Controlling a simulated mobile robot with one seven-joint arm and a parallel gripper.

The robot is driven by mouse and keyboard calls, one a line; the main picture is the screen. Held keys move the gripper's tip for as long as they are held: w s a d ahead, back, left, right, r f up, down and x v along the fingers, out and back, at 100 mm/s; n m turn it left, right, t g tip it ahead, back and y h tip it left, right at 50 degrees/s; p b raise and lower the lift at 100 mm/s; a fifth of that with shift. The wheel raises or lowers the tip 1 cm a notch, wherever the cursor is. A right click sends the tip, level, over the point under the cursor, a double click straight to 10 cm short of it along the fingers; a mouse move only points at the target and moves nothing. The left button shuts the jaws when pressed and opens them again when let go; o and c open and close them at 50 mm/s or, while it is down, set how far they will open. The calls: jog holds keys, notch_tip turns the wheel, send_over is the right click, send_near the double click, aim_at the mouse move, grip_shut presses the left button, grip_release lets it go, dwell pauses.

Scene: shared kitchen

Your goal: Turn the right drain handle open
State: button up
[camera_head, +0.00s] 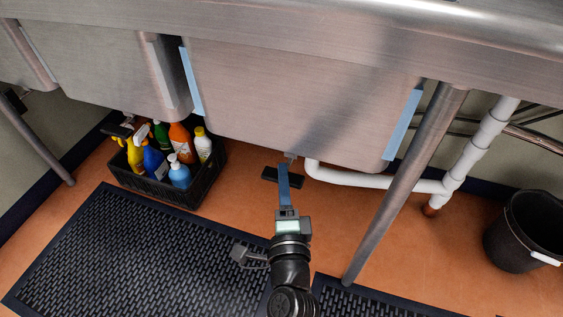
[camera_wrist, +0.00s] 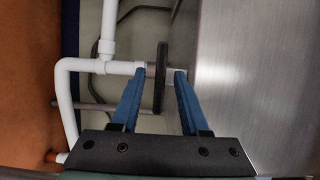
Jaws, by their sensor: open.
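The right drain handle is a black bar (camera_head: 296,182) under the right sink basin, beside the white drain pipe. In the wrist view, the handle (camera_wrist: 160,85) stands upright between my two blue fingers, with a gap on each side. My gripper (camera_head: 283,172) is open, its fingers reaching up to the handle from the front. It also shows in the wrist view (camera_wrist: 160,74). In the head view the fingers hide the middle of the handle. A metal fitting joins the handle to the white pipe (camera_wrist: 110,67).
The steel basin (camera_head: 290,100) overhangs the handle. A metal leg (camera_head: 405,185) and white pipe (camera_head: 372,181) stand to the right. A black crate of bottles (camera_head: 180,193) is at left, with another black handle (camera_head: 117,129) above it. A black bucket (camera_head: 522,235) is far right.

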jog(key=shift+w+a, duration=0.15)
jog(key=shift+w, duration=2.05)
grip_shut()
